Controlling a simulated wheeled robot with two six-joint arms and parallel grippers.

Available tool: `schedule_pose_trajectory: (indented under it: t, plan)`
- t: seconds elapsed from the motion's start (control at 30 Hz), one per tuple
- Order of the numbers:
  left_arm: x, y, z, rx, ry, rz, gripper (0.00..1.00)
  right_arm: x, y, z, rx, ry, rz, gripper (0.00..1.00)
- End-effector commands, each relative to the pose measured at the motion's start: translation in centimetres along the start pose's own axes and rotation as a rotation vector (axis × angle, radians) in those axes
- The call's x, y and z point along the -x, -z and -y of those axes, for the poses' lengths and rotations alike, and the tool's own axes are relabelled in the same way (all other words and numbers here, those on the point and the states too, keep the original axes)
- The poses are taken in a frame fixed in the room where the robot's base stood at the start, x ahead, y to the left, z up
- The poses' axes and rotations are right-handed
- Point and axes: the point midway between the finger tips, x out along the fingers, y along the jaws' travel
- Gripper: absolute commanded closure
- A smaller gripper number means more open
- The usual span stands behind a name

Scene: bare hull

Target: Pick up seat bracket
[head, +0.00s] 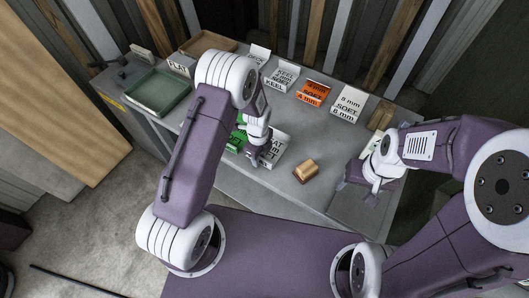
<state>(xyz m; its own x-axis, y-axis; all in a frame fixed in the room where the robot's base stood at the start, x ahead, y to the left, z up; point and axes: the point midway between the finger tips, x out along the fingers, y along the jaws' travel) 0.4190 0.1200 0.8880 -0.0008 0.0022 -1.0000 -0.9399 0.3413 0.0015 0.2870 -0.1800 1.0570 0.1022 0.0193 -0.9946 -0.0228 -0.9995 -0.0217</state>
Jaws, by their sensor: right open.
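I cannot tell for certain which thing is the seat bracket. A small copper-brown block with a rounded top (306,170) lies on the grey bench near its front edge, between my two grippers and apart from both. My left gripper (255,160) points down over the bench, left of the block, in front of a white lettered card; its jaws are too small to read. My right gripper (374,189) is open at the bench's right end, over a dark box-like shape (352,172). My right arm hides part of that area.
A green tray (159,92) and a brown tray (207,43) are at the left. A small wooden block (381,115) is at the back right. The bench front is mostly clear.

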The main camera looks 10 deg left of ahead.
Motion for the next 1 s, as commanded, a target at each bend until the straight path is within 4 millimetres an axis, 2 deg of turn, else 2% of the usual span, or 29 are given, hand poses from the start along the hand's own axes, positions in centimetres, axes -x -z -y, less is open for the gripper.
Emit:
schedule_pose_trajectory:
  t: [0.03, 0.1, 0.13, 1.0]
  plan:
    - [0.01, 0.0, 0.0, 0.0, 0.0, 0.0, 0.78, -0.01, 0.0, 0.0, 0.0, 0.0, 0.0, 0.33]
    - [0.02, 0.0, -0.01, 0.0, 0.0, 0.0, 0.98, -0.01, 0.0, 0.0, 0.0, 0.0, 0.0, 0.33]
    - [0.02, 0.0, -0.01, 0.0, 0.0, 0.0, 1.0, -0.01, 0.0, 0.0, 0.0, 0.0, 0.0, 0.33]
    - [0.07, -0.01, 0.01, 0.0, 0.0, 0.0, 1.0, 0.0, 0.0, 0.0, 0.0, 0.0, 0.0, 0.33]
